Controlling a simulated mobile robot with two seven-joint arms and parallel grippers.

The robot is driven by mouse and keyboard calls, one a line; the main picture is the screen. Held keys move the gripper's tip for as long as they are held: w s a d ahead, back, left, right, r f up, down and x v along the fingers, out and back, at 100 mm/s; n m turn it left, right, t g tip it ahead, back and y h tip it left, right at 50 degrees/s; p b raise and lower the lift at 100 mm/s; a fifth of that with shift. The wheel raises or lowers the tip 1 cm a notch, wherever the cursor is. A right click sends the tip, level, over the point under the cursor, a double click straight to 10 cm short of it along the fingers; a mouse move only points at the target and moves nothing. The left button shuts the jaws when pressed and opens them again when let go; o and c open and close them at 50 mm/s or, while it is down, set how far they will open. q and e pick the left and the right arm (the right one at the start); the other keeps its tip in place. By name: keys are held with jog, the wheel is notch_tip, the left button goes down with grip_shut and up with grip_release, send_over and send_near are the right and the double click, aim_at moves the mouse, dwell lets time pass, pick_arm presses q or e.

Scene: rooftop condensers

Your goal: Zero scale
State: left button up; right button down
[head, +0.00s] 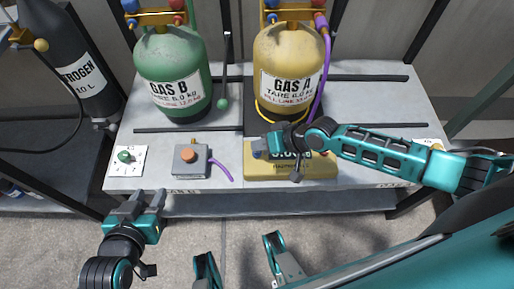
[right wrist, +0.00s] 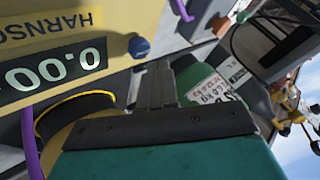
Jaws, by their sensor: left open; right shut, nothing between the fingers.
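The scale's yellow display box (head: 290,172) sits at the bench's front edge, below the yellow GAS A cylinder (head: 290,62). Its display (right wrist: 55,72) appears inverted in the right wrist view and reads 0.00 in the part that shows; my right arm partly covers it in the head view. A blue button (right wrist: 139,47) sticks out of the box. My right gripper (right wrist: 157,66) is shut and empty, its tips close to the blue button; I cannot tell whether they touch. My left gripper (head: 142,201) is open and empty, in front of the bench's left part.
The green GAS B cylinder (head: 172,72) stands left of GAS A. A dial plate (head: 125,160) and a grey box with an orange knob (head: 190,160) lie at the front left. A purple hose (head: 323,75) runs down beside GAS A. A nitrogen cylinder (head: 75,65) stands far left.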

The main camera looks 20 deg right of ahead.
aim_at(261, 153)
pick_arm(q)
jog(key=shift+s, duration=0.1)
pick_arm(e)
notch_tip(261, 153, up, 5)
jog(key=p, duration=0.5)
pick_arm(q)
notch_tip(261, 153, up, 5)
jog(key=shift+f, duration=0.1)
dwell(0.4)
pick_arm(e)
jog(key=s+a+r+n+t+p, duration=0.1)
jog(key=s+a+r+t+p, duration=0.1)
jog(key=s+a+r, duration=0.2)
pick_arm(q)
jog(key=a+p, duration=0.1)
jog(key=s+a, duration=0.1)
jog(key=y+p, duration=0.1)
jog(key=shift+s+a+r+p, duration=0.15)
jog(key=shift+a+r+p, duration=0.15)
jog(key=shift+a+p, duration=0.1)
pick_arm(e)
jog(key=s+d+r+t+h, duration=0.2)
jog(key=s+d+h, duration=0.3)
jog(key=d, duration=0.3)
jog(key=shift+s+d+r+n+t, duration=0.3)
jog(key=shift+s+r+t, duration=0.15)
jog(key=shift+s, duration=0.45)
jog(key=c, duration=1.8)
grip_release()
jog(key=shift+c, duration=0.2)
